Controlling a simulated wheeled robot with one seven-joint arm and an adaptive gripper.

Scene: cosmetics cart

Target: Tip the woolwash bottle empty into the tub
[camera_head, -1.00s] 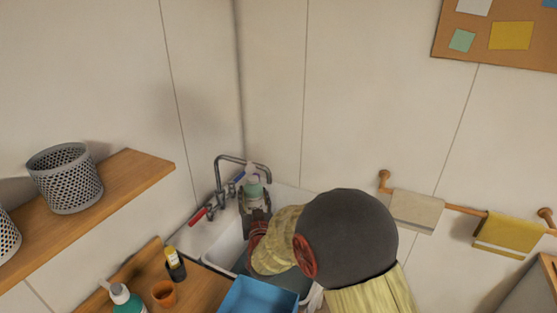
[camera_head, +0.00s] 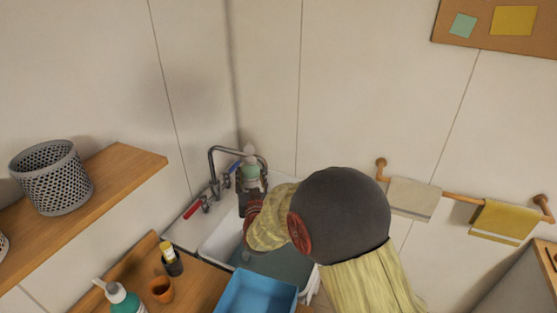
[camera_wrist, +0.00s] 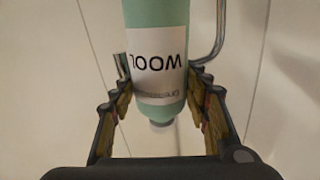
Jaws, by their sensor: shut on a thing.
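The woolwash bottle (camera_head: 251,175) is pale green with a white top and stands roughly upright beside the tap, above the sink area. In the wrist view the bottle (camera_wrist: 158,100) fills the middle, its "WOOL" label upside down and its white top toward the lower edge. My gripper (camera_head: 252,190) is shut on the bottle, with a finger on each side of it in the wrist view. The blue tub (camera_head: 240,305) is at the bottom of the head view, below and nearer than the bottle. Its front part is cut off, and no contents can be made out.
A tap (camera_head: 224,150) with red and blue levers rises close behind the bottle. The white sink (camera_head: 216,240) is partly hidden by my arm. An orange cup (camera_head: 161,290), a dark yellow-topped bottle (camera_head: 172,262) and a green pump bottle (camera_head: 124,300) stand left of the tub.

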